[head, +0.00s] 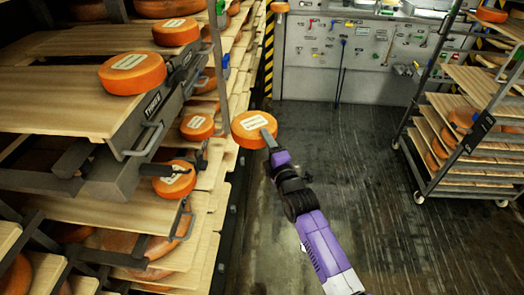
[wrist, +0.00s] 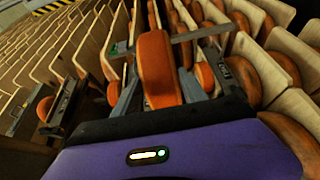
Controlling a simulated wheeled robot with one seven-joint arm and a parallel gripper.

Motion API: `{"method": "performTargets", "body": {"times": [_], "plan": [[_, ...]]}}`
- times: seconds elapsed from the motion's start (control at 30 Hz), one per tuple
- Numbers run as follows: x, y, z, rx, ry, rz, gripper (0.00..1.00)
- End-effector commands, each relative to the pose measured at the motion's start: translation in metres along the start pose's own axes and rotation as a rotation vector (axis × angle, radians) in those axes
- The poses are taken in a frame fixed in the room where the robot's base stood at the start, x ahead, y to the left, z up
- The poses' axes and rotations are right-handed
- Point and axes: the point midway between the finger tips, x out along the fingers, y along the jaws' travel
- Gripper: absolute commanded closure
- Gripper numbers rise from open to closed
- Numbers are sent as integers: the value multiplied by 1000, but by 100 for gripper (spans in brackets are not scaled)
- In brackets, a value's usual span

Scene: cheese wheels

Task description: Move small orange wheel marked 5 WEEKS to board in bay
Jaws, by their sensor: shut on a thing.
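My gripper (head: 268,138) is shut on a small orange wheel (head: 252,127) with a pale label on top. The label's text is too small to read. The wheel is held in the air over the aisle, to the right of the left rack. In the wrist view the held wheel (wrist: 158,66) shows edge-on between the fingers. Wooden boards lie in the bays of the left rack; an upper board (head: 66,82) carries labelled orange wheels (head: 133,74) near its right end. I cannot tell which bay the task means.
Other orange wheels (head: 197,126) and (head: 174,180) sit on lower levels of the left rack, near metal handles (head: 143,140). A wheeled rack (head: 470,130) with boards and wheels stands at right. The dark floor (head: 385,225) between is clear. A tool wall (head: 360,55) is at the back.

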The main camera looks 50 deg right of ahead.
Motion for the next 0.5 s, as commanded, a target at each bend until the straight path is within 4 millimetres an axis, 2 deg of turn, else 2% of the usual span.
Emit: {"method": "performTargets", "body": {"times": [0.03,0.37,0.5], "plan": [[3,9,5,2,-7,14,100],[17,26,24,-2,-31,14,100],[29,43,40,-3,-48,17,100]]}}
